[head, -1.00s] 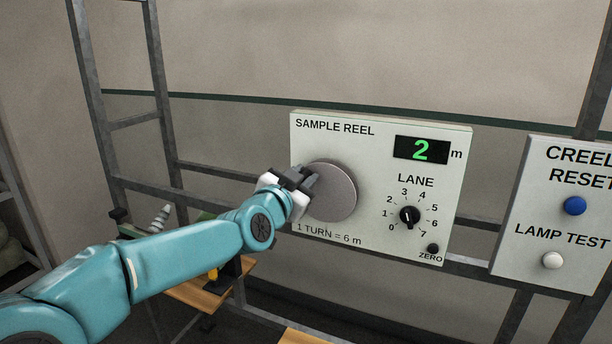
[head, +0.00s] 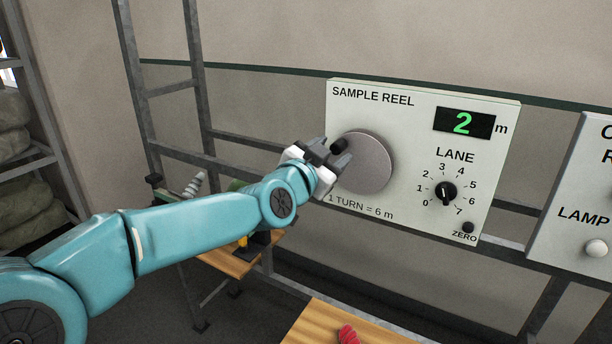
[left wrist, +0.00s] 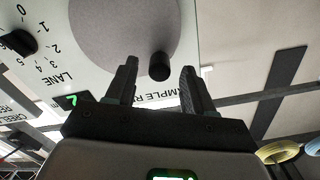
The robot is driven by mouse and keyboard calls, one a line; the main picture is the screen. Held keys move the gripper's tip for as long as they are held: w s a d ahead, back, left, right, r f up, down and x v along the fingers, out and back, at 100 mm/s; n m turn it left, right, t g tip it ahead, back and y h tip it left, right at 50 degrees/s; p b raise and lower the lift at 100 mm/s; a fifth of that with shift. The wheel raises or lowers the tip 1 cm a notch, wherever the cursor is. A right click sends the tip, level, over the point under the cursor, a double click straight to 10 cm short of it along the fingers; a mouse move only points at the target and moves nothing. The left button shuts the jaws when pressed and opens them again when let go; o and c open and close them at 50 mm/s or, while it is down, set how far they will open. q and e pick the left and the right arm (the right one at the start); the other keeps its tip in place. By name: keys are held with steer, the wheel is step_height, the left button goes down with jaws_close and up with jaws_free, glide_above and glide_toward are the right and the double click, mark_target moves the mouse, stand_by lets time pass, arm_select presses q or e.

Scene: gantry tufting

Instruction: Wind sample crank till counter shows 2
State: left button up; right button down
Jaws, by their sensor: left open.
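The sample reel panel (head: 400,210) is a pale board on the metal frame. Its round grey crank disc (head: 368,165) carries a dark knob (head: 339,146) at its upper left edge. The green counter (head: 463,123) reads 2 m. My left gripper (head: 328,152) is at the disc's left edge by the knob. In the left wrist view, the jaws (left wrist: 158,82) are open, with the knob (left wrist: 160,66) standing between and just beyond the fingertips, apart from both. The disc (left wrist: 122,35) also shows there. My right gripper is not in view.
A lane dial (head: 445,193) and a dark ZERO button (head: 468,228) sit on the panel's right side. A second panel (head: 575,215) with a white lamp test button (head: 597,248) stands further right. A wooden surface (head: 318,326) with a red item (head: 348,335) lies below.

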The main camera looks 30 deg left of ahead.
arm_select(q)
steer(key=s, duration=1.3)
steer(key=shift+a+b, duration=0.3)
steer(key=shift+b, duration=0.15)
steer(key=w+d+f+g, duration=0.1)
steer(key=w+f+g, duration=0.15)
steer(key=f, duration=0.55)
steer(key=w+d+f+g, duration=0.1)
steer(key=w+f+g, duration=0.15)
steer(key=f, duration=0.65)
step_height(320, 180, down, 21)
steer(key=s+d+g+h, duration=0.1)
steer(key=s+d+g, duration=0.1)
steer(key=d+g, duration=0.15)
steer(key=s+d+f+n+g+h, duration=0.1)
steer(key=s+d+f+g, duration=0.15)
steer(key=s+f, duration=0.45)
steer(key=s+d+f+g, duration=0.1)
steer(key=s+f+g, duration=0.3)
steer(key=f, duration=0.5)
steer(key=s+d+f+n+g, duration=0.1)
steer(key=s+d+f+n, duration=0.1)
steer(key=s, duration=0.4)
steer(key=s+d+f+n+g+h, duration=0.1)
steer(key=s+d+f+n, duration=0.1)
steer(key=s, duration=0.4)
steer(key=shift+s+d+f+n+g+b, duration=0.2)
steer(key=shift+f+n+g+b, duration=0.15)
steer(key=shift+f+n, duration=0.65)
